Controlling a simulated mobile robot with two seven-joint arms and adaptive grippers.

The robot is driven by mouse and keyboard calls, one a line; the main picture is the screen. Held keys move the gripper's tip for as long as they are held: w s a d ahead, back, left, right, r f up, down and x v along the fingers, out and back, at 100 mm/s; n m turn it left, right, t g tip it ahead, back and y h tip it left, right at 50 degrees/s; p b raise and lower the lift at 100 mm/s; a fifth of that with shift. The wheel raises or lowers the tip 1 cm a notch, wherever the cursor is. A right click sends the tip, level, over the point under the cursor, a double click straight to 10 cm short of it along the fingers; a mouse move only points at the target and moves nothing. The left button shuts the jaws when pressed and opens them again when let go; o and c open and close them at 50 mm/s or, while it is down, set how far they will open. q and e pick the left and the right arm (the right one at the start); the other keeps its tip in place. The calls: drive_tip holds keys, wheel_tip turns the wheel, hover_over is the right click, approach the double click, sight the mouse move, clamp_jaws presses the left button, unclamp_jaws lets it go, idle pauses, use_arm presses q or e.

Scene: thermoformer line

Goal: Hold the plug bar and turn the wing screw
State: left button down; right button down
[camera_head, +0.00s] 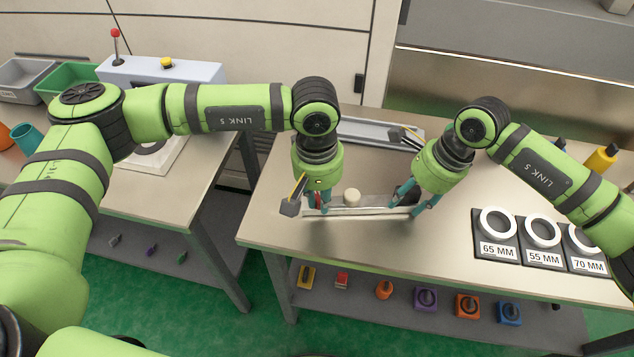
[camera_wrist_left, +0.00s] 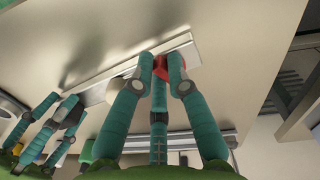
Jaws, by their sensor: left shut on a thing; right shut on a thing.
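The plug bar (camera_head: 375,211) is a pale, narrow bar lying low over the right metal table, with a round cream knob (camera_head: 351,197) on it. It runs diagonally in the left wrist view (camera_wrist_left: 190,48). The red wing screw (camera_wrist_left: 160,68) is at one end of the bar, between my left gripper's teal fingers; only a bit of red shows in the head view. My left gripper (camera_head: 318,207) points down and is shut on it. My right gripper (camera_head: 408,208) is shut on the bar's right part; its fingers hide that stretch. It also shows at the left wrist view's left.
A grey channel-shaped fixture (camera_head: 378,132) lies behind the bar. White rings on dark plates (camera_head: 497,252) marked 65, 55 and 70 MM lie to the right. A gap separates the left table (camera_head: 170,190) from this one. The front table area is clear.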

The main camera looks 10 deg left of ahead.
use_arm(q)
drive_tip(key=shift+s+a+f, duration=0.15)
drive_tip(key=shift+a, duration=0.15)
drive_tip(key=shift+a+m, duration=0.1)
drive_tip(key=shift+m, duration=0.9)
drive_tip(key=c, duration=1.1)
unclamp_jaws()
drive_tip(key=shift+a+m, duration=0.1)
drive_tip(key=shift+m, duration=0.4)
drive_tip(key=shift+c, duration=0.2)
drive_tip(key=shift+d, duration=0.2)
